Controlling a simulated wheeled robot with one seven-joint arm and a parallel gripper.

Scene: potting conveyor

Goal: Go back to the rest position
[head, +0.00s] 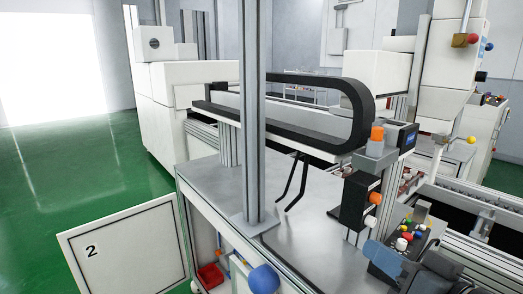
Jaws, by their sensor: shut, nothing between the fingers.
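My gripper (384,260) is low at the right of the head view, at the near edge of the scene. It is shut and holds nothing. Its blue-grey end points left, in front of the control panel (409,240) with its coloured buttons. The dark part behind it runs out towards the bottom right. The fingertips are small and hard to make out.
A grey worktable (312,235) carries an upright metal post (252,120) and a black cable chain (310,132). A black box with orange knobs (355,200) stands near the gripper. A white panel marked 2 (130,262) is at left. Green floor (60,170) lies clear at far left.

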